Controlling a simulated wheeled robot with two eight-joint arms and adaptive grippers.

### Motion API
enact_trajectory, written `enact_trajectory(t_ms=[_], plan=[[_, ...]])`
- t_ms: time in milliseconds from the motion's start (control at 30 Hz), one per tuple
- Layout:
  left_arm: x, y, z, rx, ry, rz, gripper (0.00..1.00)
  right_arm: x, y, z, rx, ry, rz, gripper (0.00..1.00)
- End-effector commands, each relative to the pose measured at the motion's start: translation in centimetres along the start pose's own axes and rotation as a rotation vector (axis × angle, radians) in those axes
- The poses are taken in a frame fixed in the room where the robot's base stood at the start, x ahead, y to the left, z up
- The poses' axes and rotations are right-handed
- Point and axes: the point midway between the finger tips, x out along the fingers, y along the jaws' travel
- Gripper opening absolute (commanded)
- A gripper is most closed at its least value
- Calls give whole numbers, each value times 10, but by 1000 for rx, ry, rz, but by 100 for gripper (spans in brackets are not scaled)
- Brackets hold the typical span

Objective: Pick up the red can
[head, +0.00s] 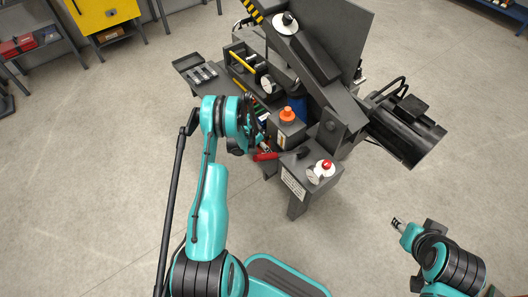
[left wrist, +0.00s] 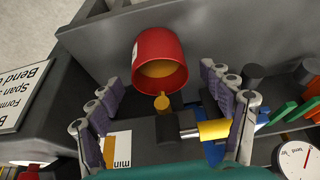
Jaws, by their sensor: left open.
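The fingers are spread wide, with visible gaps on both sides of the can. In the head view my left gripper (head: 258,138) is over the front of the dark grey machine. A red piece (head: 265,156) shows just below it; I cannot tell whether it is the can. My right gripper (head: 397,223) is far off at the lower right, too small to read its jaws.
The dark grey machine (head: 345,50) fills the upper middle. A yellow and black cylinder (left wrist: 212,129) lies near the right finger. Open floor (head: 420,60) surrounds the machine.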

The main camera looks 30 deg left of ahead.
Motion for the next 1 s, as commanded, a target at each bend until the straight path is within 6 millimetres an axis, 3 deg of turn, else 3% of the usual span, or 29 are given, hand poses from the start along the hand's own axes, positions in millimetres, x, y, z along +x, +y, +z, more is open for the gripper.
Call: enact_trajectory(t_ms=[33, 167, 400, 467, 633, 733, 767, 1000], plan=[[13, 1, 4, 1, 0, 0, 80, 8, 0, 6, 0, 0, 0, 40], [31, 1, 4, 0, 0, 0, 80, 14, 0, 10, 0, 0, 0, 40], [32, 1, 2, -1, 0, 0, 80, 14, 0, 10, 0, 0, 0, 40], [32, 1, 2, -1, 0, 0, 67, 14, 0, 10, 0, 0, 0, 40], [32, 1, 2, -1, 0, 0, 22, 14, 0, 10, 0, 0, 0, 40], [32, 1, 2, -1, 0, 0, 22, 14, 0, 10, 0, 0, 0, 40], [32, 1, 2, -1, 0, 0, 16, 14, 0, 10, 0, 0, 0, 40], [32, 1, 2, -1, 0, 0, 16, 14, 0, 10, 0, 0, 0, 40]])
